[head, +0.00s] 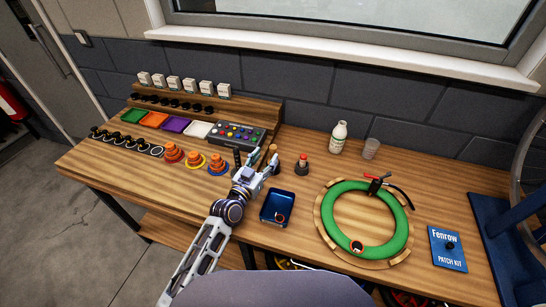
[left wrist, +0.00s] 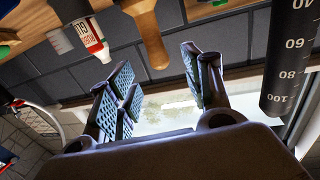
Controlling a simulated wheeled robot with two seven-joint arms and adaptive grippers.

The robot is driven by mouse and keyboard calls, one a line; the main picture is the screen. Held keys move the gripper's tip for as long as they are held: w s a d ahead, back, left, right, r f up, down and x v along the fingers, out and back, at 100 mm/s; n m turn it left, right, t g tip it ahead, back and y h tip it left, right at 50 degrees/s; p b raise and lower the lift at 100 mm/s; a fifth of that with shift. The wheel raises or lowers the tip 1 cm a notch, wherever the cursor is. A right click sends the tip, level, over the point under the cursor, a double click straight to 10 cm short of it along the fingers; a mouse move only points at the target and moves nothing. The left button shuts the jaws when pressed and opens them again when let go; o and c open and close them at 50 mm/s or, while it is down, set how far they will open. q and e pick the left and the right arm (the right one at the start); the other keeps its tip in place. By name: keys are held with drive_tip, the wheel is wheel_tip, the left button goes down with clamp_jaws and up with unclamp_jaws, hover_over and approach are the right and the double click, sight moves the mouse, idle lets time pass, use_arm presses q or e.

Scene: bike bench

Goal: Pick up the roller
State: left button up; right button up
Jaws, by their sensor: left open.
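A wooden-handled tool, which looks like the roller (head: 272,152), stands on the bench just beyond my left gripper (head: 262,166). In the left wrist view its pale wooden handle (left wrist: 148,32) points down toward the gap between the open fingers of my left gripper (left wrist: 162,84). The handle is not between the pads; I see no contact. Its working end is out of that frame and too small to make out in the head view. My right gripper is not in view.
A dark graduated cylinder (left wrist: 288,60) and a red-and-white glue tube (left wrist: 92,35) flank the handle. A blue tray (head: 277,219) lies just right of my left arm. A green tyre ring (head: 340,239), white bottle (head: 339,138) and patch kit (head: 446,262) are farther right.

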sight(271, 150)
use_arm(q)
drive_tip(key=shift+w+d, duration=0.15)
drive_tip(key=shift+w, duration=0.2)
drive_tip(key=shift+x, duration=2.95)
drive_tip(key=shift+c, duration=0.4)
clamp_jaws()
drive_tip(key=shift+r+p, duration=0.6)
drive_tip(key=shift+r, duration=4.4)
